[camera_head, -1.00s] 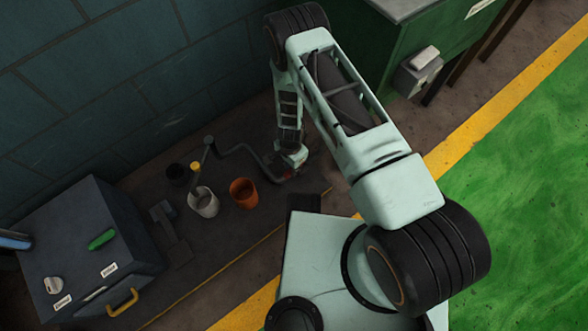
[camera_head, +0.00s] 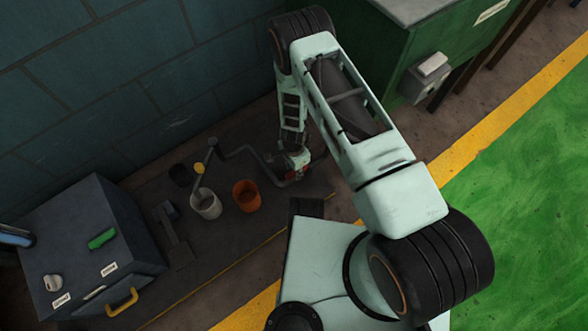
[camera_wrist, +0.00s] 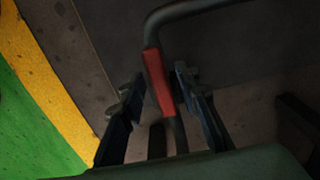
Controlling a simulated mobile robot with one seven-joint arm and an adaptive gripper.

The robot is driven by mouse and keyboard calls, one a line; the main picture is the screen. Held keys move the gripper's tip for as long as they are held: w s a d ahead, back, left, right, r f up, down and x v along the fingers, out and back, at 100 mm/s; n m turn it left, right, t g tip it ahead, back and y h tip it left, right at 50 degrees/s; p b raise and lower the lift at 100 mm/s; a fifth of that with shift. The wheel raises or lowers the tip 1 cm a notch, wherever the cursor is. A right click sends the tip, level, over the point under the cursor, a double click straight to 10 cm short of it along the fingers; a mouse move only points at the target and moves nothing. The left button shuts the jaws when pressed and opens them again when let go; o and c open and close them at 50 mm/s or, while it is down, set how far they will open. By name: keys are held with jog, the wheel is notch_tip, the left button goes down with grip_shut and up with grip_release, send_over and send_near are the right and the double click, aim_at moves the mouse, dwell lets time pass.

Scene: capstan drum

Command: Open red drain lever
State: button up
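The red drain lever (camera_wrist: 158,82) is a red sleeve on a bent grey pipe (camera_wrist: 190,12). In the wrist view it stands between the two fingers of my gripper (camera_wrist: 160,98). The fingers are apart. A gap shows between the left finger and the red sleeve; the right finger is close to it, and I cannot tell whether they touch. In the head view my gripper (camera_head: 296,162) is low over the end of the grey pipe (camera_head: 262,168), with a bit of red showing there; my arm partly hides this spot.
An orange cup (camera_head: 247,196), a light grey cup (camera_head: 206,206) and a dark cup (camera_head: 181,175) stand left of the pipe. A dark cabinet (camera_head: 75,240) stands at lower left, a green cabinet (camera_head: 440,60) at upper right. The green floor (camera_head: 530,200) is clear.

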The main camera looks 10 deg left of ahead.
jog(key=shift+r, duration=0.1)
notch_tip(320, 180, up, 12)
dwell(0.8)
dwell(0.4)
